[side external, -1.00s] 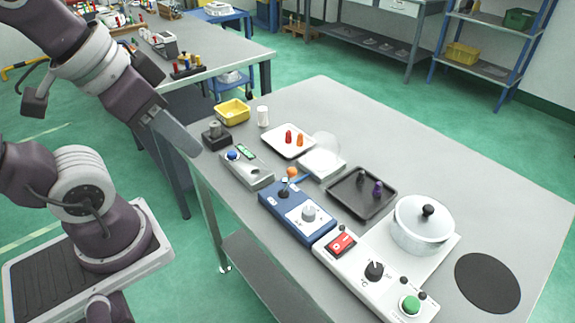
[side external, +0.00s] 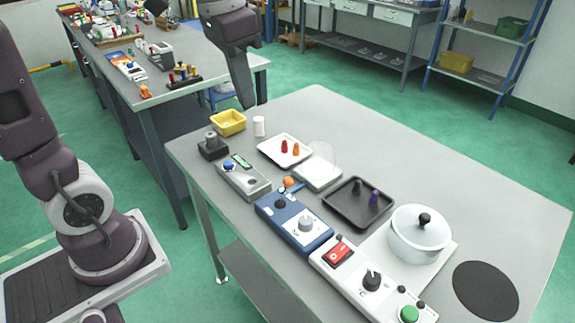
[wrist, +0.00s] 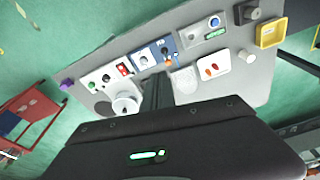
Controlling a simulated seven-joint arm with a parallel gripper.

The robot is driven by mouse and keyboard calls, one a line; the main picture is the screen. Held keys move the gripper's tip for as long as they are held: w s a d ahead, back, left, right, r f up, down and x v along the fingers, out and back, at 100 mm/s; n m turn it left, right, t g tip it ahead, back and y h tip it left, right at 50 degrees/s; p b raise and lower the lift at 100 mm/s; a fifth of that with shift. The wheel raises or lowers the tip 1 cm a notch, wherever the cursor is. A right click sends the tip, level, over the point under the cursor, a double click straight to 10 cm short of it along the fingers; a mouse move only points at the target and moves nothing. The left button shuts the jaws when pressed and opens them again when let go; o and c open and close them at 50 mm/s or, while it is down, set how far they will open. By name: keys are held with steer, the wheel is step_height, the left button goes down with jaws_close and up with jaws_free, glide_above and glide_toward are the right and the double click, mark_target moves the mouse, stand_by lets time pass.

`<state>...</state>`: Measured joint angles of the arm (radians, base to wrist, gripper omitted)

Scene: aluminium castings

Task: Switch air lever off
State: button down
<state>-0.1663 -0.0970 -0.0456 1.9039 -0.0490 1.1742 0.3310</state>
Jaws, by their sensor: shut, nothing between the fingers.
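The blue control box (side external: 294,224) stands on the grey table. It carries a white dial plate with a grey knob (side external: 308,223) and a dark lever base (side external: 280,203). An orange ball (side external: 288,182) shows just behind that base, apparently the lever's tip; the shaft's tilt is hard to make out. In the wrist view the blue box (wrist: 154,54) is at the upper middle, with the orange ball (wrist: 167,61) at its lower edge. My gripper (side external: 249,104) is shut and empty, pointing down in the air near the table's back edge, well away from the lever. Its fingers also show in the wrist view (wrist: 156,95).
A white panel (side external: 360,278) with a red switch and green button adjoins the blue box. A grey device (side external: 245,180) stands on its other side. Behind are a white tray (side external: 284,151), a scale-like plate (side external: 318,172), a black tray (side external: 345,210) and a pot (side external: 420,238).

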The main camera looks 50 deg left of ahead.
steer(key=w+a+f+m+g+h, duration=0.1)
steer(key=w+a+f+g, duration=0.1)
steer(key=w+a+f, duration=0.3)
steer(key=w+a+f+m+g+h, duration=0.2)
steer(key=w+a+f, duration=0.2)
steer(key=w+f, duration=0.5)
steer(key=shift+w+a+f+g, duration=0.3)
steer(key=shift+w+a, duration=0.05)
steer(key=shift+w, duration=0.8)
steer(key=shift+f, duration=0.1)
glide_toward(285, 191)
step_height(285, 191, down, 5)
steer(key=w, duration=0.1)
steer(key=shift+a, duration=0.25)
steer(key=shift+s, duration=0.1)
steer(key=shift+s+t, duration=0.2)
steer(key=shift+t, duration=0.2)
